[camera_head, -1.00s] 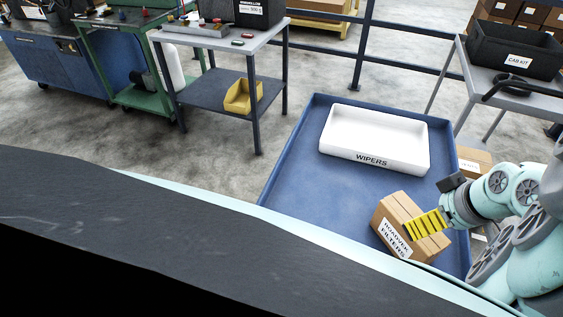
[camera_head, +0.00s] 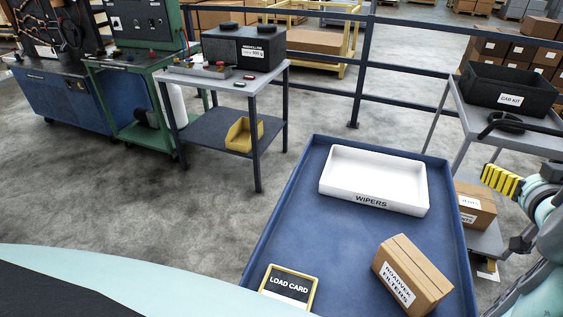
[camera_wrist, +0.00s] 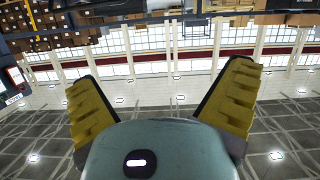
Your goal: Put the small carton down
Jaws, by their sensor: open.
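The small carton (camera_head: 413,275), brown and labelled "ROADVEK FILTERS", lies on the blue trolley deck (camera_head: 310,215), turned at an angle near its front right. My gripper (camera_head: 501,181) is up and to the right of it, beyond the trolley's right edge and clear of the carton. In the wrist view my gripper (camera_wrist: 162,110) shows its two yellow fingers spread wide with nothing between them. That view looks toward the far hall and does not show the carton.
A white WIPERS tray (camera_head: 374,181) stands behind the carton on the trolley. A LOAD CARD (camera_head: 289,288) lies at the front left. Another carton (camera_head: 475,204) sits on a grey stand right of the trolley. A black CAB KIT bin (camera_head: 508,88) is on the right table.

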